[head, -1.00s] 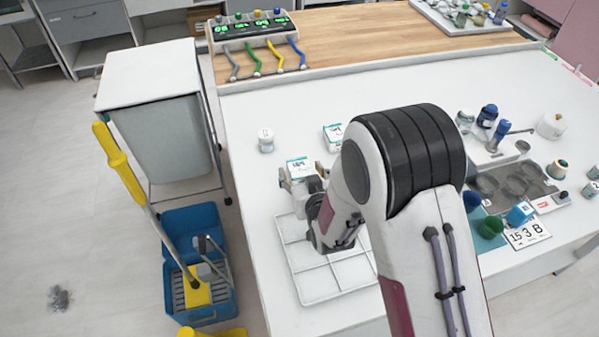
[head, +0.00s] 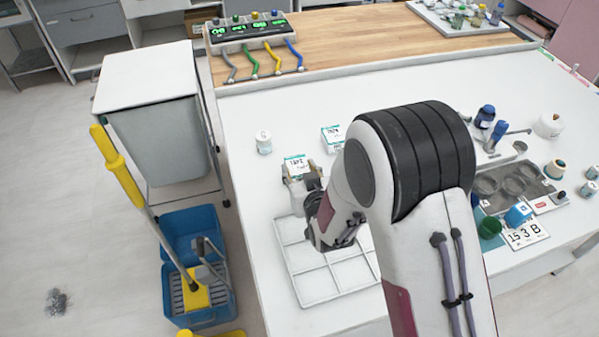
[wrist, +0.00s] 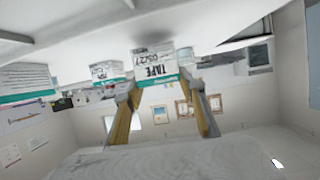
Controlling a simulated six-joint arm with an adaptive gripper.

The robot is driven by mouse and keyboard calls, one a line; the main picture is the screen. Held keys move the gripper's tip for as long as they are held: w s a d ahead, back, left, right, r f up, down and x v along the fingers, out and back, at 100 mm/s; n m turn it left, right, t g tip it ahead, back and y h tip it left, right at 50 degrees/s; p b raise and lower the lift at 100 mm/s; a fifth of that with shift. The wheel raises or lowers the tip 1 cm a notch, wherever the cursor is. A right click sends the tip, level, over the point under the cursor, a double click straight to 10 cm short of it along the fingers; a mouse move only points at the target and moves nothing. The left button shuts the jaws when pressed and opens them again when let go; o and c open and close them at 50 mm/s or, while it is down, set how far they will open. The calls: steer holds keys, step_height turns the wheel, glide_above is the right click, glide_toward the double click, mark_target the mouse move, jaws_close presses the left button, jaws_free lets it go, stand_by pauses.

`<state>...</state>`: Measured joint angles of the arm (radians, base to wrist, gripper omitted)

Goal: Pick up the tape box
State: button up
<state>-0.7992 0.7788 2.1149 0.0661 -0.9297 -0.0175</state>
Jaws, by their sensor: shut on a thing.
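The tape box (head: 296,163) is a small white carton with a teal edge, on the white table or just above it; I cannot tell which. My gripper (head: 302,179) is at its near side, shut on it, partly hidden by my wrist.
A white divided tray (head: 312,287) lies just in front of the box. A similar carton (head: 331,138) stands behind it to the right, and a small white jar (head: 264,143) behind it to the left. Bottles and a metal tray (head: 545,192) are at the right.

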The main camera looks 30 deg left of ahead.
mark_target(300, 170)
steer(key=shift+r, duration=4.3)
steer(key=shift+w, duration=0.1)
steer(key=shift+w+d+r+n+g+y, duration=0.45)
steer(key=shift+w+d+r, duration=0.6)
steer(key=shift+d, duration=2.7)
steer(key=shift+w+d+r+n+g+y, duration=0.45)
steer(key=shift+w+d, duration=1.05)
steer(key=shift+d, duration=2.25)
steer(key=s+f+n+g+y, duration=0.1)
steer(key=s+n+g, duration=0.6)
steer(key=s, duration=1.1)
steer(key=shift+s+a+f+n+g+y, duration=0.25)
steer(key=shift+s+n+g+y, duration=0.15)
steer(key=shift+g+y, duration=0.3)
steer(key=shift+w+f, duration=0.1)
